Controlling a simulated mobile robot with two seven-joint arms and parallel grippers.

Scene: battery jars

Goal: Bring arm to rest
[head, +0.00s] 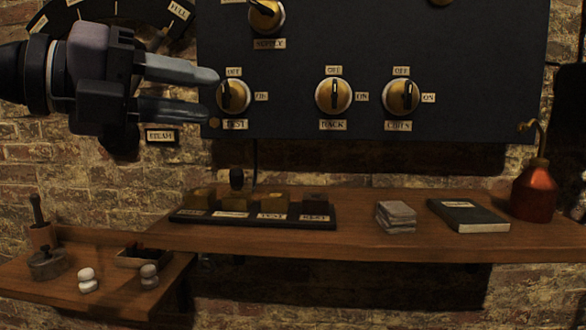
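My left gripper (211,95) comes in from the upper left in the head view. Its two grey fingers are apart with a gap between them, and nothing shows in the gap. The fingertips point right and end just left of a brass knob (233,97) on the dark panel, labelled TEST. I cannot tell whether they touch the knob. My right gripper is not in view.
The dark panel (290,120) also carries a RACK knob (333,96) and another knob (401,97). The wooden shelf (350,240) below holds a labelled dark strip (180,216), grey stack (396,216), dark book (468,215) and red bottle (534,192). A lower shelf (60,290) stands left.

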